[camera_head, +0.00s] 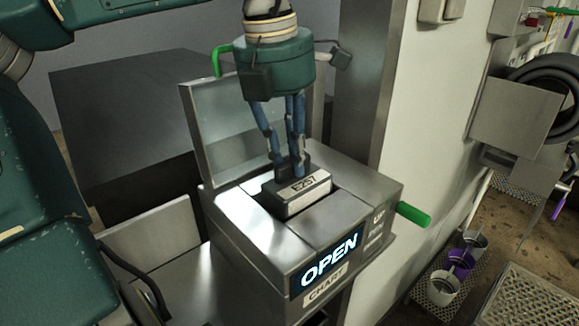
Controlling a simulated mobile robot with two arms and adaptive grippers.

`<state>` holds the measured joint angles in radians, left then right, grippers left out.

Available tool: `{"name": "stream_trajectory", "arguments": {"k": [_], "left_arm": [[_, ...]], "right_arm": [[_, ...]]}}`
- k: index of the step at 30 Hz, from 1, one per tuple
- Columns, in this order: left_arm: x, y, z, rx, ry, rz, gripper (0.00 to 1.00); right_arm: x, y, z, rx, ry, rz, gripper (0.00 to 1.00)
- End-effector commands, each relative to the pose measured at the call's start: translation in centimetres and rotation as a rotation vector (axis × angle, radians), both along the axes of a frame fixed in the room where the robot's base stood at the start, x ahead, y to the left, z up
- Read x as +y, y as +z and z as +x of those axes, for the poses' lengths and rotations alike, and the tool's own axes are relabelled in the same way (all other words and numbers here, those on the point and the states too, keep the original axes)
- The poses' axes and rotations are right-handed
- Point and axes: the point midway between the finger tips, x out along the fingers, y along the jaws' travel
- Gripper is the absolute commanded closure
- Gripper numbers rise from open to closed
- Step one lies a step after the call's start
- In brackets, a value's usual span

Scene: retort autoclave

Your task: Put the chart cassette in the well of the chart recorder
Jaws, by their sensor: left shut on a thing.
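The chart recorder (240,240) is a grey metal box with a lit OPEN display (332,262) and a CHART label on its front. Its clear lid (232,130) stands raised at the back left. The chart cassette (301,196), a dark block with a white label on top, is at the dark well opening (262,198) in the recorder's top. I cannot tell how deep it sits. My left gripper (287,165) points down from above, its blue fingers shut on the cassette's back part. My right gripper is not in view.
A green-tipped handle (413,214) sticks out at the recorder's right side. A pale wall panel (425,120) rises behind it. Several cups (440,287) stand on a perforated tray at the lower right. A large dark box (120,120) is at the back left.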

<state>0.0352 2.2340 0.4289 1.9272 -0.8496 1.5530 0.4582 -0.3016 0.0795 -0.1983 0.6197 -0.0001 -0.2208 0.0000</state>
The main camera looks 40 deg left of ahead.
Motion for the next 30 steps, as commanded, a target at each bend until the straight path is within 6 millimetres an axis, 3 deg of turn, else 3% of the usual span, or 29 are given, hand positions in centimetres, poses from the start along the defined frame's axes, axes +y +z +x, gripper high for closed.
{"name": "stream_trajectory", "arguments": {"k": [6, 18, 19, 21, 30], "left_arm": [[0.0, -2.6, 0.0, 0.001, -0.001, -0.002, 1.0], [0.0, -3.3, 0.0, 0.001, 0.0, 0.0, 1.0], [0.0, -3.1, 0.0, 0.001, 0.0, 0.0, 0.77], [0.0, -3.1, 0.0, 0.001, 0.0, -0.001, 0.64], [0.0, -2.9, 0.0, 0.001, 0.0, 0.0, 0.64]], "right_arm": [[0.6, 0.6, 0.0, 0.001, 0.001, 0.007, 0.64], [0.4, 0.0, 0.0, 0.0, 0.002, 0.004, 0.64], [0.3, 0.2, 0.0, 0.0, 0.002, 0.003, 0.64], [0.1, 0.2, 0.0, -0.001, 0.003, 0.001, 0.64], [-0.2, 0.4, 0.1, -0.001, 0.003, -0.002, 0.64]]}}
